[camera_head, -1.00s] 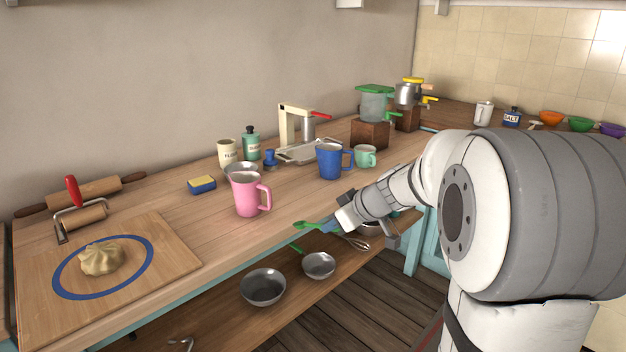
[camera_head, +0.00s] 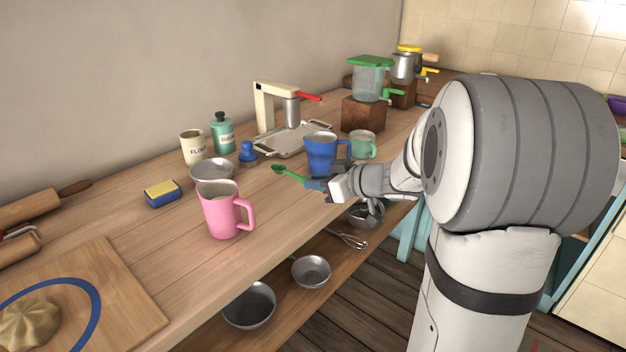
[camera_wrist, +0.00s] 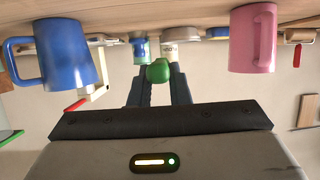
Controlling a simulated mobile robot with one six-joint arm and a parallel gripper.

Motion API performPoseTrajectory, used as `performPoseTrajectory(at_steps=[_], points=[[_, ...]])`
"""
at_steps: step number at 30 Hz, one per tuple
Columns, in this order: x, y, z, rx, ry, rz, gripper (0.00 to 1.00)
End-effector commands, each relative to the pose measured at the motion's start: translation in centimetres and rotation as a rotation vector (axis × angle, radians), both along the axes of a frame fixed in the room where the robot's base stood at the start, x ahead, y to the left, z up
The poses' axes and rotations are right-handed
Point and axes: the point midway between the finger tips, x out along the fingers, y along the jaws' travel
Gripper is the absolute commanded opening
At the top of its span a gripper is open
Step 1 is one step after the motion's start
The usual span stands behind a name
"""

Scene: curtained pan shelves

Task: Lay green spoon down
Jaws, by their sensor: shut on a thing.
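The green spoon (camera_head: 287,171) is held in my gripper (camera_head: 316,183), its bowl pointing left over the worktop between the pink mug and the blue mug. In the wrist view the spoon's green end (camera_wrist: 158,71) shows between the two dark fingers of my gripper (camera_wrist: 158,92), which are shut on it. The handle is mostly hidden by the fingers. The spoon looks just above the wooden worktop (camera_head: 285,215); I cannot tell whether it touches.
A blue mug (camera_head: 321,154) stands close behind my gripper, and a pink mug (camera_head: 222,212) stands to the left. A metal bowl (camera_head: 211,171) and a blue stamp-like piece (camera_head: 248,153) are farther back. Bare wood lies between the pink mug and my gripper.

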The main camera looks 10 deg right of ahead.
Motion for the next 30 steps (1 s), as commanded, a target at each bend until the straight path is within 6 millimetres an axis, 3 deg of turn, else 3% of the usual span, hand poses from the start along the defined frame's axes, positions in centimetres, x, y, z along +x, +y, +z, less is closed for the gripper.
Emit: performPoseTrajectory(at_steps=[11,30], points=[[0.0,0.3,-0.6,-0.001,-0.005,0.006,0.00],[0.0,0.1,-4.5,0.000,-0.003,0.004,0.00]])
